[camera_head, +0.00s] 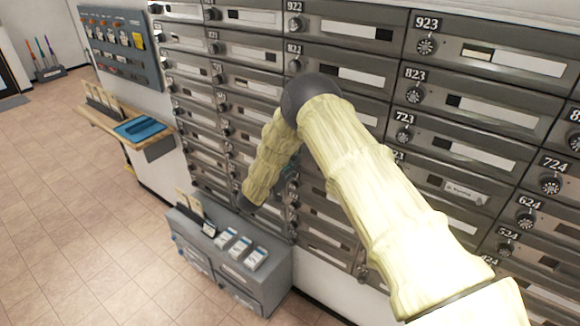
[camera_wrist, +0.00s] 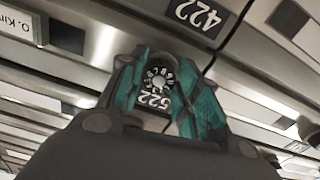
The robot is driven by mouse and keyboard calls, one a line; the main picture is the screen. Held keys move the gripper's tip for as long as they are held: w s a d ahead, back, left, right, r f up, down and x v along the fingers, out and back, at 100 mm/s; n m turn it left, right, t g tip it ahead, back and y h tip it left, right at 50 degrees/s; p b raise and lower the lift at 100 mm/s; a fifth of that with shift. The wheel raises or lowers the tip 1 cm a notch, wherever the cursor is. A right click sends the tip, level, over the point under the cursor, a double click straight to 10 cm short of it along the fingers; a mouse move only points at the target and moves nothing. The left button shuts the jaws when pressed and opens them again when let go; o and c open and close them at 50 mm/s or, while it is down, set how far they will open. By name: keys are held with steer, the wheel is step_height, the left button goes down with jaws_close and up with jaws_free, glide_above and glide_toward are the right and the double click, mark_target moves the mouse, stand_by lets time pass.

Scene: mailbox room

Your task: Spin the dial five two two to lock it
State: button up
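The dial (camera_wrist: 158,78) of box 522 is a small round black knob with white marks and a pale centre. It sits beside the 522 label (camera_wrist: 153,101), which appears upside down in the wrist view. My gripper (camera_wrist: 159,75) has its two teal fingers spread on either side of the dial. The fingers look open, with the dial between their tips; I cannot tell whether either touches it. In the head view my arm covers the dial and most of the gripper, and only a bit of teal shows beside the forearm.
The mailbox wall has many grey doors with dials, including box 723 (camera_head: 424,136) and box 422 (camera_wrist: 193,14). A grey low cabinet (camera_head: 268,282) with small boxes on top stands below left. A wooden shelf (camera_head: 107,123) juts out further left. The tiled floor (camera_head: 70,220) is clear.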

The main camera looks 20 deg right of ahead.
steer(key=shift+f+m+b, duration=0.15)
steer(key=shift+m+b, duration=0.25)
steer(key=shift+b, duration=0.35)
steer(key=m+b, duration=1.1)
steer(key=b, duration=0.7)
steer(key=m+b, duration=1.1)
steer(key=b, duration=0.8)
steer(key=m+b, duration=1.2)
steer(key=b, duration=0.7)
steer(key=shift+r, duration=0.3)
steer(key=shift+r, duration=0.1)
